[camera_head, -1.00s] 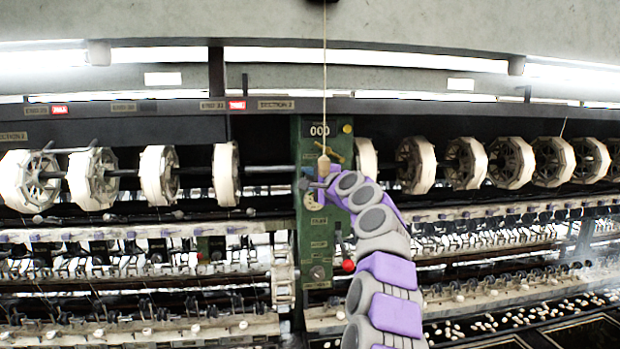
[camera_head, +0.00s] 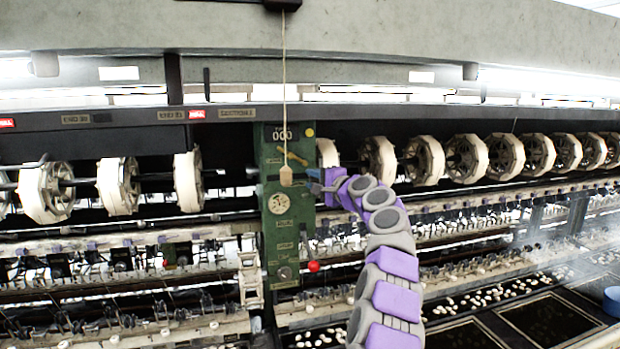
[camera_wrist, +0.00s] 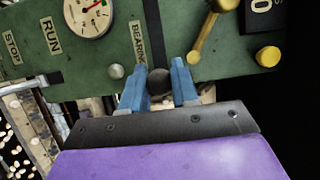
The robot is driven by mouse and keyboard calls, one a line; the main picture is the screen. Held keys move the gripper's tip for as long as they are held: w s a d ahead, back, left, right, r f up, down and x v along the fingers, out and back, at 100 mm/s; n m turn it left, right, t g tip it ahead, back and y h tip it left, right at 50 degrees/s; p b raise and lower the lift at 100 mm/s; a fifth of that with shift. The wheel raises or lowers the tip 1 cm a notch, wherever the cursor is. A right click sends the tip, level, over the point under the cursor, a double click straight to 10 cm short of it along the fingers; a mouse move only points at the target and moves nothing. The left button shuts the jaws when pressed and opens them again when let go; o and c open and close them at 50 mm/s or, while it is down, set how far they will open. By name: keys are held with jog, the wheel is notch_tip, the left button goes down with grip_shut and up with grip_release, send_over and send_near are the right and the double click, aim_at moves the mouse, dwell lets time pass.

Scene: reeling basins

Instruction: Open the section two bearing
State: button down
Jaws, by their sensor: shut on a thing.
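The green control panel (camera_head: 275,225) stands at the centre of the head view. In the wrist view its face (camera_wrist: 115,25) carries a label reading BEARING (camera_wrist: 138,42), beside a dark vertical slot (camera_wrist: 153,25). My gripper (camera_wrist: 158,88) has its blue fingers on either side of a dark round knob (camera_wrist: 159,80), close below that slot, and is shut on it. In the head view my gripper (camera_head: 316,181) is at the panel's upper right edge; the knob is too small to make out there.
A brass lever (camera_wrist: 203,45) and a yellow knob (camera_wrist: 267,56) are close to my fingers. A wooden handle (camera_head: 286,176) hangs on a cord before the panel. A red-knobbed lever (camera_head: 313,266) is lower down. White reels (camera_head: 378,158) line both sides.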

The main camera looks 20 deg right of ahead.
jog(key=shift+r, duration=0.35)
jog(key=c, duration=1.2)
grip_release()
jog(key=shift+a, duration=0.1)
jog(key=shift+o, duration=1.4)
jog(key=shift+a+f, duration=0.1)
jog(key=shift+f, duration=0.1)
jog(key=shift+s, duration=0.1)
jog(key=shift+b+v, duration=0.85)
jog(key=shift+v, duration=0.5)
jog(key=b+v, duration=0.3)
jog(key=v, duration=1.2)
